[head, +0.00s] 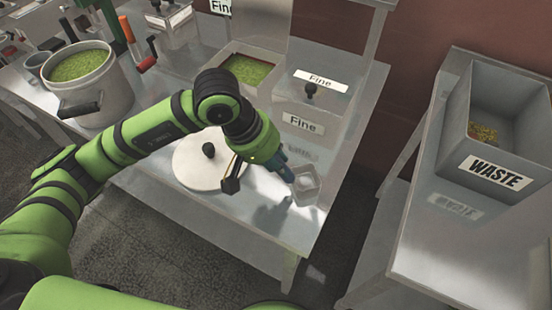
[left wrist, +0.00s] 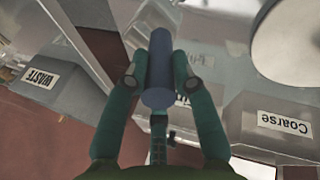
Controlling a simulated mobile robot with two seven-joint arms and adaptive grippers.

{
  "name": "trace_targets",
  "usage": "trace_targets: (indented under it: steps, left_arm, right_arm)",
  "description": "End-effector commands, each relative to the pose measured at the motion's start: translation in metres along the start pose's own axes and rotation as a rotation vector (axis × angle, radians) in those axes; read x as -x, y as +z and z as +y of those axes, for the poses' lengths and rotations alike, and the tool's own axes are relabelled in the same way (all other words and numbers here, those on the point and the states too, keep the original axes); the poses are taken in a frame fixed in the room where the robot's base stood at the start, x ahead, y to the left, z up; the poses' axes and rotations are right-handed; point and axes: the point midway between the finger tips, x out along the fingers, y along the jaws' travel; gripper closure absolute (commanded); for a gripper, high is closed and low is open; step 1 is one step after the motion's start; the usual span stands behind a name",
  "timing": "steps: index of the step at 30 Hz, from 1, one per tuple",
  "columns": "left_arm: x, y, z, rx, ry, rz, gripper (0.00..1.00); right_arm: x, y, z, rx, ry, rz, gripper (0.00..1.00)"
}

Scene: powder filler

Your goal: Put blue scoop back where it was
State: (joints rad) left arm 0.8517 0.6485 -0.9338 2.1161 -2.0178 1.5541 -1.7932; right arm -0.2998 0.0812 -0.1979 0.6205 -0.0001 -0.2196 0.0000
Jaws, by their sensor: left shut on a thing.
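My left gripper (head: 277,160) is shut on the blue scoop, whose blue handle (left wrist: 158,70) shows between both fingers in the left wrist view. In the head view a piece of the blue handle (head: 286,173) sticks out below the gripper, over the front right of the metal table (head: 262,215). A small pale, square, see-through piece (head: 306,184) shows at its lower end; I cannot tell whether it is the scoop's bowl or a separate thing. My right gripper is not in view.
A round white lid (head: 198,168) with a black knob lies left of the gripper. Behind are a "Fine" bin (head: 310,90) and an open box of green powder (head: 246,70). A pot (head: 98,90) stands left. The "WASTE" bin (head: 505,140) stands right, across a gap.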

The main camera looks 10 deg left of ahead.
Motion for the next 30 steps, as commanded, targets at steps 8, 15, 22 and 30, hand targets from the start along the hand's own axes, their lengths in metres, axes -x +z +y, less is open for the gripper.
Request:
trace_targets:
  steps: [8, 15, 22, 30]
  left_arm:
    - [-0.002, 0.000, -0.001, 0.000, 0.000, 0.000, 0.50]
    - [-0.001, 0.000, 0.000, 0.000, 0.000, 0.000, 0.50]
    - [0.017, -0.002, 0.000, 0.000, 0.002, 0.007, 0.50]
    - [0.075, -0.001, 0.000, 0.000, 0.002, 0.007, 0.50]
  right_arm:
    - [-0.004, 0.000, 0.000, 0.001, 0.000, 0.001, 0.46]
    - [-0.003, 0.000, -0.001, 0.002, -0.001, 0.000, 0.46]
    - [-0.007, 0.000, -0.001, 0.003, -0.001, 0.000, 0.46]
    - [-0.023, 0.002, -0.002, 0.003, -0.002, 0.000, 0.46]
